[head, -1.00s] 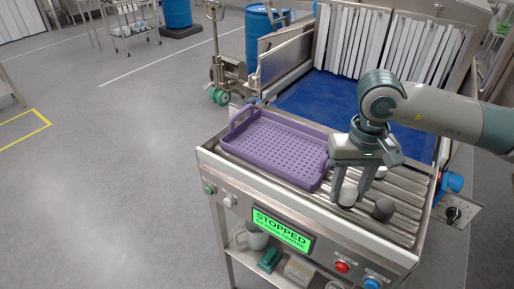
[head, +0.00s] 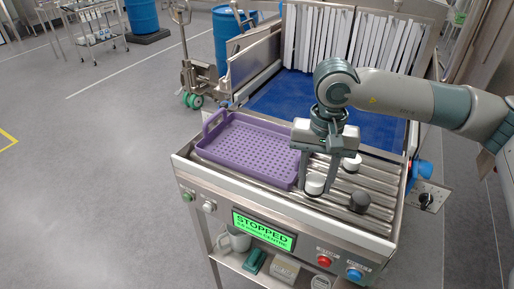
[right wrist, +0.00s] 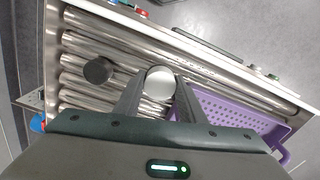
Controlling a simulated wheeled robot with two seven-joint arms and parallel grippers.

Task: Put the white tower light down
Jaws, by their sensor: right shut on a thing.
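My right gripper (head: 318,186) points down over the roller bed (head: 390,221) and is shut on a white tower light (head: 315,184), a short round piece with a pale top. The light also shows between the fingertips in the right wrist view (right wrist: 159,86). It is low at the rollers, right of the purple tray; I cannot tell whether it touches them. A dark grey round piece (head: 360,202) stands to its right, apart from it. Another white piece (head: 352,163) is on the rollers behind, partly hidden by the gripper. My left gripper is not in view.
The purple perforated tray (head: 206,146) lies empty on the left of the rollers. A front panel with a green "STOPPED" display (head: 263,230) and buttons edges the bed. A blue belt (head: 285,105) runs back to a strip curtain (head: 335,40). Bare rollers lie at the front right.

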